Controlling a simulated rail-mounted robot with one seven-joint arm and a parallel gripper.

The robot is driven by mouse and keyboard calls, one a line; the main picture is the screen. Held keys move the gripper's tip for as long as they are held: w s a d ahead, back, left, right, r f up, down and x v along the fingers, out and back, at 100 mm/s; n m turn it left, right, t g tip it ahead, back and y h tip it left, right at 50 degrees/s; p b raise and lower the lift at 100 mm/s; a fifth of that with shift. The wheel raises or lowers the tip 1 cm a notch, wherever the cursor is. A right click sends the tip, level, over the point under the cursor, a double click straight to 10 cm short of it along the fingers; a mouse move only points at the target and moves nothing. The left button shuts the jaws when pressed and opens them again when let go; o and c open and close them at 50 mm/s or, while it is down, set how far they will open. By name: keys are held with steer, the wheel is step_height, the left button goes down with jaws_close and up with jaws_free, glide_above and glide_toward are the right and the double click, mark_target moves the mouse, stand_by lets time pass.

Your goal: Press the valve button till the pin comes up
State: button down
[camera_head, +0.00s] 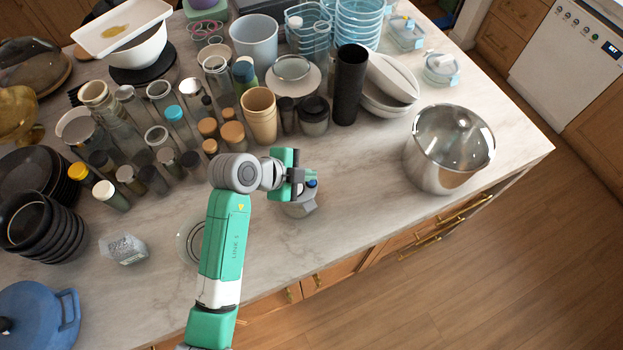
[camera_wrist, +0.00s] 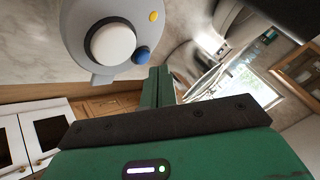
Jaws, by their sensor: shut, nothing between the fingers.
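A grey lidded device (camera_head: 303,208) stands on the counter, partly hidden under my gripper in the head view. In the wrist view its rounded grey top (camera_wrist: 90,22) fills the upper left. It carries a large white round knob (camera_wrist: 113,43), a smaller blue button (camera_wrist: 142,55) beside it, and a small yellow pin-like dot (camera_wrist: 153,16) near the edge. Whether the yellow dot is raised cannot be told. My gripper (camera_wrist: 160,72) is shut and empty, its green fingertips close to the blue button. Contact with the button cannot be told.
A steel pot (camera_head: 440,165) stands to the right on the marble counter. Jars and cups (camera_head: 258,115) crowd behind, with a tall black cylinder (camera_head: 350,85) among them. A clear glass piece (camera_head: 124,250) lies at left. The counter between device and pot is clear.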

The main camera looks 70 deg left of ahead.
steer(key=shift+f, duration=0.1)
steer(key=shift+f+b, duration=0.3)
steer(key=shift+b, duration=0.05)
steer(key=shift+f+b, duration=0.4)
steer(key=shift+f, duration=0.1)
stand_by(0.7)
steer(key=shift+r, duration=0.15)
steer(key=shift+r+p, duration=0.65)
steer(key=shift+r, duration=0.1)
step_height(320, 180, up, 5)
steer(key=p, duration=0.3)
steer(key=shift+p, duration=0.35)
stand_by(0.6)
